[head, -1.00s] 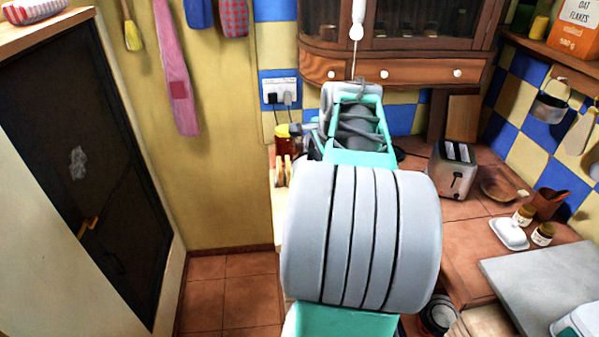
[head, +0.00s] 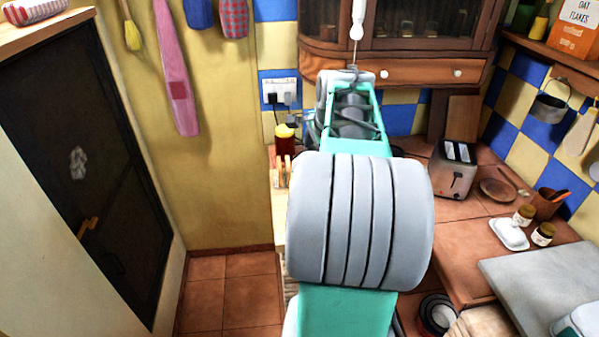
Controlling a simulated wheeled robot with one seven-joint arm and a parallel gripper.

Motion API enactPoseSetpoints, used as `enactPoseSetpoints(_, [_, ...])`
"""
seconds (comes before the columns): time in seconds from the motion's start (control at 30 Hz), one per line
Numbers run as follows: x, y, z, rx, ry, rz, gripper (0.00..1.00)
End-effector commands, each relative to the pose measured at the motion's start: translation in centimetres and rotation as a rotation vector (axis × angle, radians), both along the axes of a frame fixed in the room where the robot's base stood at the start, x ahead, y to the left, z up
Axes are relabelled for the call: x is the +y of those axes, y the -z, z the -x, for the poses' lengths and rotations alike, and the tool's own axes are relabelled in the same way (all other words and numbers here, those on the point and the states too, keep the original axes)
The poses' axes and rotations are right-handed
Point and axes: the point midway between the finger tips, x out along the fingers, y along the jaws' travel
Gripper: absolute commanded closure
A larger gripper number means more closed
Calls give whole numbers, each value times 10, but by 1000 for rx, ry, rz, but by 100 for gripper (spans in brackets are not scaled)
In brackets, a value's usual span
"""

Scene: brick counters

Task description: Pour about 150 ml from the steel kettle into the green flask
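I cannot make out the steel kettle or the green flask in the head view. My own grey and teal arm fills the middle of the picture and reaches forward over the back counter, covering much of it. My gripper is hidden beyond the arm, so I cannot see its fingers or anything they may hold. Some dark and teal shapes show just left of the arm's far end, too small to tell apart.
A red jar with a yellow lid (head: 285,138) stands left of my arm. A toaster (head: 454,168), wooden bowl (head: 497,190), white butter dish (head: 509,234) and small jars (head: 542,234) stand on the tiled counter (head: 450,231) at right. A wall cabinet (head: 420,72) hangs above.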

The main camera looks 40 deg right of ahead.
Motion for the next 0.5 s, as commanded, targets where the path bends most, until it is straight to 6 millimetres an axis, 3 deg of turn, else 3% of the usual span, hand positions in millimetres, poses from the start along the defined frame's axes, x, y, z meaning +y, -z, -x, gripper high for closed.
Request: enactPoseSetpoints(0.5, [-2, -6, -5, 31, 0, -8, 82])
